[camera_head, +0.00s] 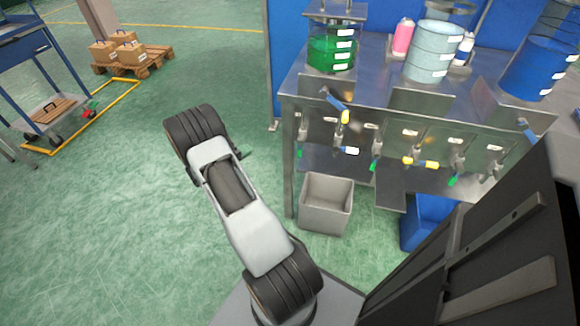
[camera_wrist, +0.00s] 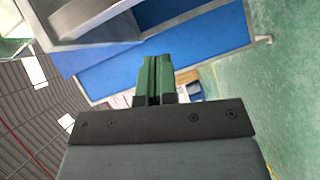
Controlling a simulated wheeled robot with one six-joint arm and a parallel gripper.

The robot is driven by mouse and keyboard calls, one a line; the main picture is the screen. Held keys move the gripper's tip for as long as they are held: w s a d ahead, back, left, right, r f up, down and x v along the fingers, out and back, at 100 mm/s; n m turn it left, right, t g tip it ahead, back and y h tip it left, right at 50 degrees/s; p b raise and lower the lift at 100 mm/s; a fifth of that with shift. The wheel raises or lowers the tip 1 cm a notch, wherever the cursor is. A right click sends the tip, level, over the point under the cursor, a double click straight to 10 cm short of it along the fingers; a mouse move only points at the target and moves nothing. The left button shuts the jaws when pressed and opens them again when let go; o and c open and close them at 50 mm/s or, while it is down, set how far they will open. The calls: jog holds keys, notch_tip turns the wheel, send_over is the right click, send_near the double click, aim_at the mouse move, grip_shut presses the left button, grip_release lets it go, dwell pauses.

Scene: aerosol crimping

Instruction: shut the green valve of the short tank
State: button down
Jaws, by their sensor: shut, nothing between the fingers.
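In the head view a tank of green liquid (camera_head: 332,52), a pale grey-blue tank (camera_head: 432,52) and a blue tank (camera_head: 540,68) stand on a steel bench. I cannot tell which one is the short tank. Several taps hang along the bench front. Green handles show at the left (camera_head: 299,150), in the middle (camera_head: 375,163) and at the right (camera_head: 453,181). Whether each valve is open or shut is too small to tell. My gripper (camera_wrist: 154,80) is shut and empty, with green fingers, in the wrist view. No valve shows in the wrist view.
A grey bin (camera_head: 326,204) stands on the floor under the bench's left end, and a blue bin (camera_head: 424,222) to its right. Yellow and white handles hang among the green ones. A pallet with boxes (camera_head: 130,58) and a blue cart are far left. Open green floor lies left of the bench.

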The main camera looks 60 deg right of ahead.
jog(key=s+d+f+g+b, duration=0.1)
jog(key=s+d, duration=0.2)
jog(key=s+d+f+g+b, duration=0.1)
jog(key=s+d+b, duration=0.1)
jog(key=s+d, duration=0.1)
jog(key=s+d+f+g+b, duration=0.1)
jog(key=s+d+f+g, duration=0.1)
jog(key=s, duration=0.3)
jog(key=shift+d+f, duration=0.1)
jog(key=shift+d, duration=0.65)
jog(key=shift+s+d+b, duration=0.2)
jog(key=shift+s+b, duration=0.15)
jog(key=shift+s, duration=0.45)
jog(key=s+d+r+n+h+p, duration=0.2)
jog(key=s+d+n+h+p, duration=0.1)
jog(key=s+p, duration=0.5)
jog(key=shift+s+r+n+g, duration=0.3)
jog(key=shift+s+r, duration=0.1)
dwell(0.6)
